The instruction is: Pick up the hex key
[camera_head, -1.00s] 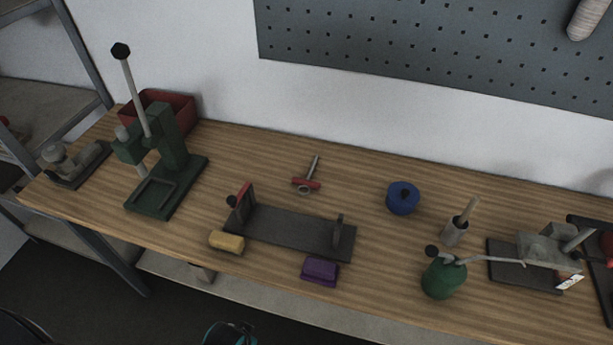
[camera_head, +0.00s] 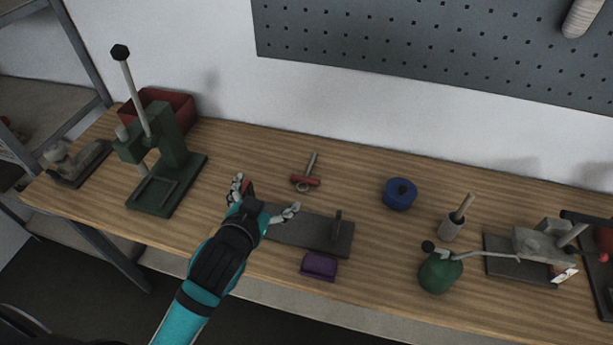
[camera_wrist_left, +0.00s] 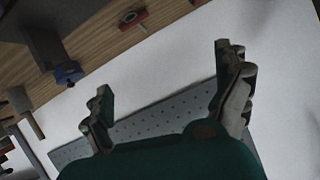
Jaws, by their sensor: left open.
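A T-shaped tool with a red crossbar and a grey shaft (camera_head: 307,180), which looks like the hex key, lies on the bench behind the dark fixture. Its red bar also shows at the top of the left wrist view (camera_wrist_left: 133,19). My left gripper (camera_head: 265,195) is open and empty, above the left end of the fixture, to the left of and nearer than the tool, and apart from it. Its spread fingers also show in the left wrist view (camera_wrist_left: 165,68). My right gripper is not in view.
The dark fixture (camera_head: 315,232) has a raised upright. A purple block (camera_head: 319,266) lies in front. A green press (camera_head: 168,160) stands left; a blue pot (camera_head: 399,195), a brush holder (camera_head: 452,228) and a green oil can (camera_head: 440,272) stand right. Bench around the tool is clear.

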